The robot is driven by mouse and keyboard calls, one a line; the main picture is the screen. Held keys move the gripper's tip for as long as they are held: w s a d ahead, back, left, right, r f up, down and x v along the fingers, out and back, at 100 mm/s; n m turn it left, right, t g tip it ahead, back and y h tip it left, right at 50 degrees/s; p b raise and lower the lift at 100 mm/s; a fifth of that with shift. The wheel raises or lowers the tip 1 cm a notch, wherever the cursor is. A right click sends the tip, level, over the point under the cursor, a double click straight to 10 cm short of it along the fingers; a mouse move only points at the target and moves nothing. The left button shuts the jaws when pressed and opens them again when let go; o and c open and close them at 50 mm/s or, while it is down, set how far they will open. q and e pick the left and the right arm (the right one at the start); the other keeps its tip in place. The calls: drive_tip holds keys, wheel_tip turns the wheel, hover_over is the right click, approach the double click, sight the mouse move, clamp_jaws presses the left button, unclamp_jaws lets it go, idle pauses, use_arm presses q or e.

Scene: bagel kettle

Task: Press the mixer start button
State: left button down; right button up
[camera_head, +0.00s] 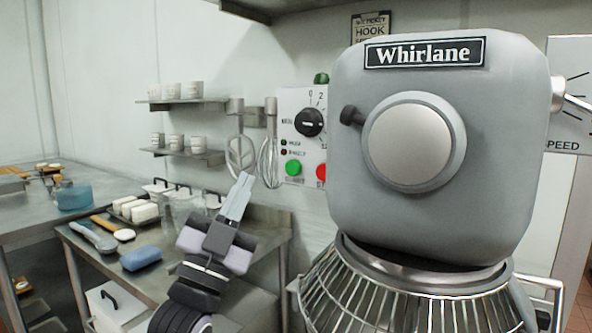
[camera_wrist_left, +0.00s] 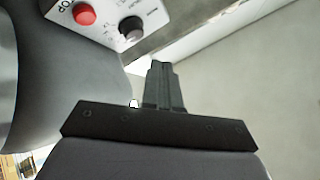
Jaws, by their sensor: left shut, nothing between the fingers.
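The grey mixer (camera_head: 440,215) with a "Whirlane" plate fills the right of the head view. Its white control panel (camera_head: 303,106) is on its left side. My left gripper (camera_head: 246,180) is shut and empty, pointing up, left of and a little below the green button in the picture. In the left wrist view the shut fingers (camera_wrist_left: 160,68) sit below the panel's red STOP button (camera_wrist_left: 84,14) and a black knob (camera_wrist_left: 131,27); the green button is not visible there. My right gripper is not in view.
The wire bowl guard (camera_head: 400,293) is below the mixer head. A whisk (camera_head: 269,150) and a flat beater (camera_head: 240,150) hang on the wall behind my gripper. A steel table (camera_head: 85,240) with a blue cloth (camera_head: 141,258) and several containers stands left.

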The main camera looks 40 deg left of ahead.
sight(293, 168)
use_arm(q)
drive_tip(key=shift+w+a, duration=0.15)
drive_tip(key=shift+w, duration=1.35)
drive_tip(key=shift+w+a, duration=0.15)
drive_tip(key=shift+w, duration=1.3)
drive_tip(key=shift+w+a, duration=0.15)
drive_tip(key=shift+w, duration=1.35)
drive_tip(key=shift+w, duration=0.15)
drive_tip(key=shift+w, duration=0.25)
